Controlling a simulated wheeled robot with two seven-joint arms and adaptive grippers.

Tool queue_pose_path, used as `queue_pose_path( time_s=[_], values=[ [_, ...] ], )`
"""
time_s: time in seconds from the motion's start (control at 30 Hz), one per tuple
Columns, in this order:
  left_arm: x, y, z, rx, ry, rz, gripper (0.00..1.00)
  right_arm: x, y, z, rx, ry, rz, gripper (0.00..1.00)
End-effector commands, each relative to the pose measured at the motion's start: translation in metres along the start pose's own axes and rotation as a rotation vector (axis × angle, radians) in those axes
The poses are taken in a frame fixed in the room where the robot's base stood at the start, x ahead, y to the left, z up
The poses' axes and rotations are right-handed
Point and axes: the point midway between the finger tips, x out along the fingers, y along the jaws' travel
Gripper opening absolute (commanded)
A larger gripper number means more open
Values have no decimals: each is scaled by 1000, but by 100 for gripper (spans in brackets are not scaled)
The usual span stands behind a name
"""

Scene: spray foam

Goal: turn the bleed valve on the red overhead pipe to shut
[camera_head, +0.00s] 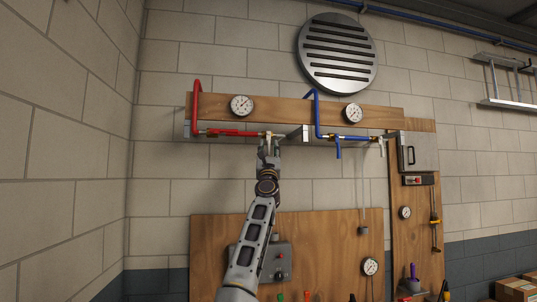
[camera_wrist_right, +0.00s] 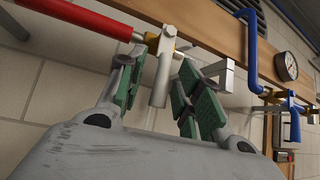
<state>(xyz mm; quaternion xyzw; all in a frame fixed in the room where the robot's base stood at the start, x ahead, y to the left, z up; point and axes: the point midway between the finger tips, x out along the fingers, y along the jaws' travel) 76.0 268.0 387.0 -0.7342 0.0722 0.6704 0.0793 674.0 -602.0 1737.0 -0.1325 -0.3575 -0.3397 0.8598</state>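The red pipe (camera_head: 196,104) drops down the left end of a wooden board and runs right to a small brass and silver valve fitting. In the right wrist view the red pipe (camera_wrist_right: 88,20) enters from upper left and ends at the brass fitting (camera_wrist_right: 153,38). A silver piece (camera_wrist_right: 161,72), which looks like the bleed valve's handle, hangs down there. My right gripper (camera_head: 269,147) is raised just below the fitting. In the wrist view its green-padded fingers (camera_wrist_right: 163,88) stand apart on either side of the silver piece, with gaps showing. My left gripper is out of view.
A blue pipe (camera_head: 317,110) with its own fittings and a hanging blue lever (camera_head: 338,150) is to the right. Two gauges (camera_head: 242,105) sit on the wooden board (camera_head: 285,108). A metal bracket (camera_head: 300,134) stands out close right of my gripper. A grey box (camera_head: 418,152) is farther right.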

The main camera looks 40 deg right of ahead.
Motion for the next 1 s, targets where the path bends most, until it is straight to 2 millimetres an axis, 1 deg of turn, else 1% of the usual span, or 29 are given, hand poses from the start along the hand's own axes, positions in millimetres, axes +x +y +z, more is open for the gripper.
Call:
queue_pose_path(
  time_s=[0.17,0.37,1.0],
  values=[
    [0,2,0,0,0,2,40,-3,0,0,0,0,0,35],
    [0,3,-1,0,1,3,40,-14,1,0,0,0,0,35],
    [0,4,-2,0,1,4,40,-72,1,-1,0,1,0,35]
  ],
)
